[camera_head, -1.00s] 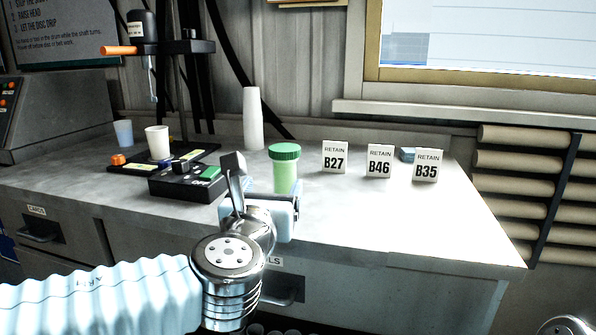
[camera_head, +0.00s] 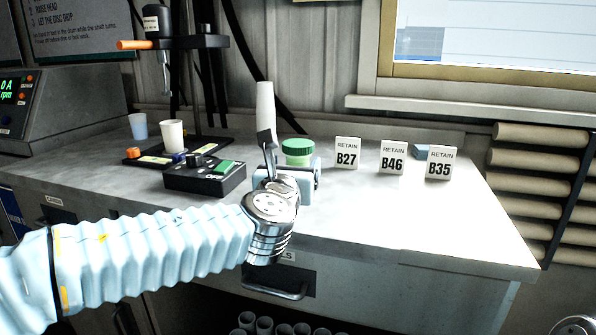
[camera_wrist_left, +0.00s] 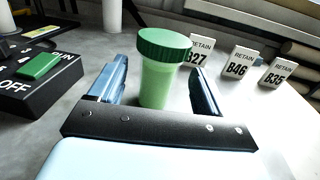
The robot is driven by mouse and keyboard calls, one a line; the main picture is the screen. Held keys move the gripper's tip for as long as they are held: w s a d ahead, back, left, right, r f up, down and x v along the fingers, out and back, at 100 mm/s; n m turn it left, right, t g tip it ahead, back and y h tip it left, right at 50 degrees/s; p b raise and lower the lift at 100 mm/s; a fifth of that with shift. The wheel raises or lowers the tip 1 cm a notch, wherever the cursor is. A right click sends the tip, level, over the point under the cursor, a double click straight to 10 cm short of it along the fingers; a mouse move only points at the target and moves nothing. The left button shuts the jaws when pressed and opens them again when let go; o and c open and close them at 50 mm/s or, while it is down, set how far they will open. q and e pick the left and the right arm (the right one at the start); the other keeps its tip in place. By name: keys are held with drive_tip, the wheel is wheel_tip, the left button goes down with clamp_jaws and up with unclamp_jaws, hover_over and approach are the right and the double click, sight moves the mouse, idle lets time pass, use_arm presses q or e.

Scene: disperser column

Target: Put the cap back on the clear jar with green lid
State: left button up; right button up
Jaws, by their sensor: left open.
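The clear jar (camera_wrist_left: 157,86), with green contents, stands upright on the bench. Its ribbed green lid (camera_head: 297,146) sits on top; it also shows in the left wrist view (camera_wrist_left: 164,44). No gap between lid and jar is visible. My left gripper (camera_head: 292,168) is open and empty at the front of the jar. In the left wrist view its fingers (camera_wrist_left: 160,75) lie on either side of the jar body, below the lid, and show no clear contact. In the head view the gripper hides the jar's lower part. My right gripper is not in view.
A black control box (camera_head: 205,180) with a green button stands left of the jar, with a white cup (camera_head: 172,135) behind it. Signs B27 (camera_head: 346,153), B46 (camera_head: 392,158) and B35 (camera_head: 438,163) stand right. The bench's front right is clear.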

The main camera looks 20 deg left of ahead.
sight(298, 142)
use_arm(q)
drive_tip(key=shift+w, duration=0.1)
drive_tip(key=w, duration=0.2)
drive_tip(key=w+p, duration=0.1)
drive_tip(key=w, duration=0.2)
drive_tip(key=shift+a, duration=0.2)
drive_tip(key=c, duration=1.3)
drive_tip(key=shift+r, duration=0.5)
wheel_tip(298, 142, up, 3)
drive_tip(key=shift+s+f+p, duration=0.1)
drive_tip(key=shift+f+p, duration=0.05)
drive_tip(key=shift+p, duration=0.5)
drive_tip(key=s+a+r, duration=0.1)
drive_tip(key=s+r, duration=0.3)
drive_tip(key=s, duration=0.3)
drive_tip(key=s+r+p, duration=0.1)
drive_tip(key=s+r, duration=0.4)
drive_tip(key=s, duration=0.2)
drive_tip(key=shift+a, duration=0.4)
